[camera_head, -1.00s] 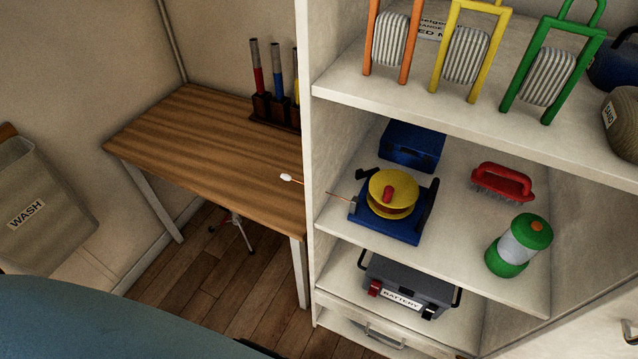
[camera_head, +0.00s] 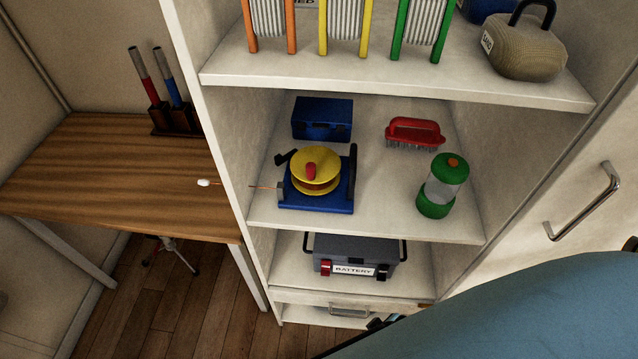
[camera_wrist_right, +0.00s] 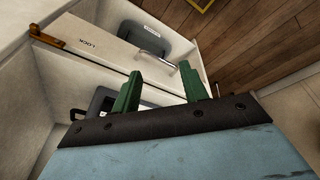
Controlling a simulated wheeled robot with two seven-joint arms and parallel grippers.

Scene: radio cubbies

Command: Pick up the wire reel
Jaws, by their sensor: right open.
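The wire reel (camera_head: 316,169) is a yellow spool with a red knob on a blue base. It stands on the middle shelf in the head view, near the shelf's left side. My right gripper (camera_wrist_right: 161,72) shows green fingers, apart and empty, in the right wrist view. My blue right arm enters the head view at lower right, below and away from the reel. The reel is not seen in the wrist view. My left gripper is not in view.
A blue box (camera_head: 322,119) sits behind the reel. A red brush (camera_head: 414,133) and a green lantern (camera_head: 442,187) stand to its right. The upper shelf (camera_head: 400,88) overhangs. A battery (camera_head: 352,257) is below. A wooden table (camera_head: 110,180) is at left.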

